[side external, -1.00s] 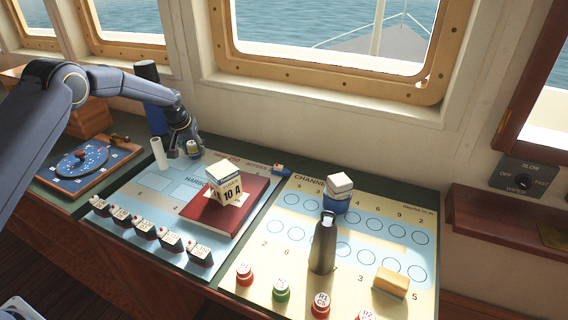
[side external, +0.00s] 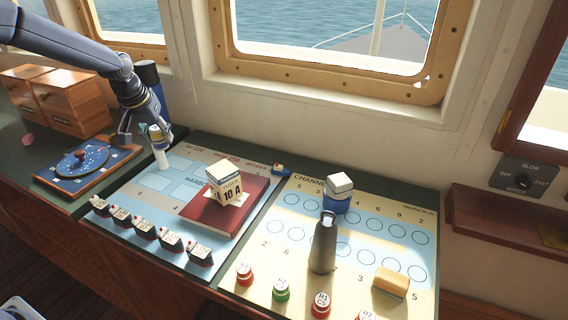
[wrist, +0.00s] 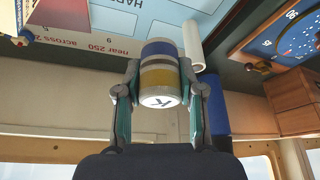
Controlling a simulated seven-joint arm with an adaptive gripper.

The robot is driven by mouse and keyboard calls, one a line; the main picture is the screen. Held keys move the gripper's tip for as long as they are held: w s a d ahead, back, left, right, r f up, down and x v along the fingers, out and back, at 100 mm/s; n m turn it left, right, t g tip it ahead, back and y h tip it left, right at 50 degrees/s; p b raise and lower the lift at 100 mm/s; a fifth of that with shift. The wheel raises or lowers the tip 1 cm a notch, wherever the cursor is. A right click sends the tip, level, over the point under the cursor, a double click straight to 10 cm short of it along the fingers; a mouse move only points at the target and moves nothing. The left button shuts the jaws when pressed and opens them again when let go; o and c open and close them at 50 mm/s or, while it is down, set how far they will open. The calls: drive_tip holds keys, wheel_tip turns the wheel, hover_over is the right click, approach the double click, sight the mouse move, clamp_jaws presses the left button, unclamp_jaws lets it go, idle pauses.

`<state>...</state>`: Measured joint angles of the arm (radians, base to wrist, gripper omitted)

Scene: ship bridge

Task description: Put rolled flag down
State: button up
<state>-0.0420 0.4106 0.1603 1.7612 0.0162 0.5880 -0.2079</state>
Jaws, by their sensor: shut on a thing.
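My gripper (side external: 152,132) is shut on a rolled flag (wrist: 162,72), a short roll with blue, white and yellow bands and a letter K on its end. In the wrist view my gripper's fingers (wrist: 160,80) clasp it from both sides. In the side view the flag (side external: 158,136) is partly hidden by the fingers and appears held above the far left corner of the harbor board (side external: 140,196). A white tube (side external: 161,158) stands just below it in that picture; the wrist view shows the tube (wrist: 193,46) close beside the flag. I cannot tell whether they touch.
A dark blue cylinder (side external: 150,75) stands behind my gripper. A blue dial board (side external: 85,162) and wooden drawers (side external: 72,103) are at left. A red book (side external: 240,208) carries a white block (side external: 225,178). Several dark blocks line the board's front. A dark bottle (side external: 322,245) stands at right.

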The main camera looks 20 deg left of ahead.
drive_tip(key=shift+s+r, duration=0.15)
drive_tip(key=shift+s, duration=0.15)
drive_tip(key=s+d+n, duration=0.1)
drive_tip(key=s+d, duration=0.1)
drive_tip(key=s, duration=1.8)
drive_tip(key=w+f, duration=0.3)
drive_tip(key=w, duration=0.1)
drive_tip(key=w+a+f, duration=0.1)
drive_tip(key=w+f, duration=0.2)
drive_tip(key=w, duration=0.1)
drive_tip(key=w+a+f, duration=0.1)
drive_tip(key=w+f, duration=0.2)
drive_tip(key=w, duration=0.2)
drive_tip(key=shift+w+f, duration=0.3)
drive_tip(key=shift+f, duration=1.55)
